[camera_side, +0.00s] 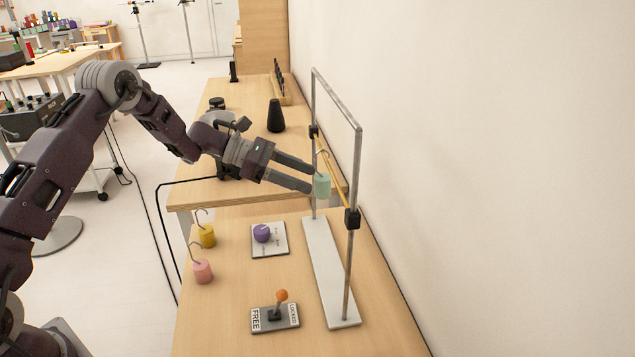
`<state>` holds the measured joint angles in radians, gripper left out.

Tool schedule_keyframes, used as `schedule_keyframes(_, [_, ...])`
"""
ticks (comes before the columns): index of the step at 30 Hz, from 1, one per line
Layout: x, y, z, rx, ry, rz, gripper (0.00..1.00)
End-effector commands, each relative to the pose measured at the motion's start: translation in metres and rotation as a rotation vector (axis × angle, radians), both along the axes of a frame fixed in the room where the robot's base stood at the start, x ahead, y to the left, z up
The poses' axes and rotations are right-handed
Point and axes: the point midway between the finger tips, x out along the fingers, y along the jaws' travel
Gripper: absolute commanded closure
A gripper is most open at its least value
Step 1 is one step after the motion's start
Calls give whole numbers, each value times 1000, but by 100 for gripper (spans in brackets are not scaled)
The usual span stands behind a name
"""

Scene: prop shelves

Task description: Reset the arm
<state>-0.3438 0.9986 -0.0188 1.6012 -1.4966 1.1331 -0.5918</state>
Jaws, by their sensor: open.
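My gripper (311,178) is open, its two fingers pointing right at the metal frame (349,255). The fingertips are right beside a mint-green weight (322,187). The weight is up at the yellow rod (332,178) that runs between two black clamps on the frame. It appears to hang there by its hook. I cannot tell whether a fingertip touches it.
A yellow weight (207,237) and a pink weight (203,272) with hooks stand at the left table edge. An orange-knobbed lever (281,296) stands in front. A dark cone (275,117) stands behind. The wall is close on the right.

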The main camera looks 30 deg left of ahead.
Motion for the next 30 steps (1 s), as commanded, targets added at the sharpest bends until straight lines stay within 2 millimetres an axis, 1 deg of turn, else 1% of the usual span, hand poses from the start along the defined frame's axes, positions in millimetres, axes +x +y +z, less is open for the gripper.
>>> schedule_keyframes(1, [-3, 8, 4, 0, -2, 1, 41])
schedule_keyframes(4, [-10, 16, 9, 4, -3, -3, 41])
schedule_keyframes(5, [-12, 15, 14, 13, -8, -12, 41])
schedule_keyframes(8, [-33, -2, 47, 113, -68, -107, 41])
schedule_keyframes(9, [-49, -15, 66, 182, -113, -177, 41])
schedule_keyframes(11, [-85, -38, 95, 317, -200, -321, 41])
schedule_keyframes(12, [-116, -52, 114, 420, -270, -429, 41])
schedule_keyframes(14, [-163, -66, 136, 577, -374, -586, 41])
schedule_keyframes(15, [-195, -72, 146, 681, -442, -689, 41])
schedule_keyframes(17, [-243, -75, 156, 840, -547, -839, 41])
schedule_keyframes(18, [-273, -73, 160, 947, -615, -936, 41])
schedule_keyframes(20, [-316, -66, 162, 1107, -713, -1076, 41])
schedule_keyframes(21, [-340, -59, 160, 1209, -771, -1161, 41])
schedule_keyframes(24, [-385, -38, 152, 1429, -886, -1336, 41])
schedule_keyframes(25, [-395, -32, 150, 1483, -910, -1377, 41])
schedule_keyframes(27, [-409, -21, 145, 1581, -950, -1448, 41])
schedule_keyframes(30, [-419, -12, 141, 1653, -976, -1500, 41])
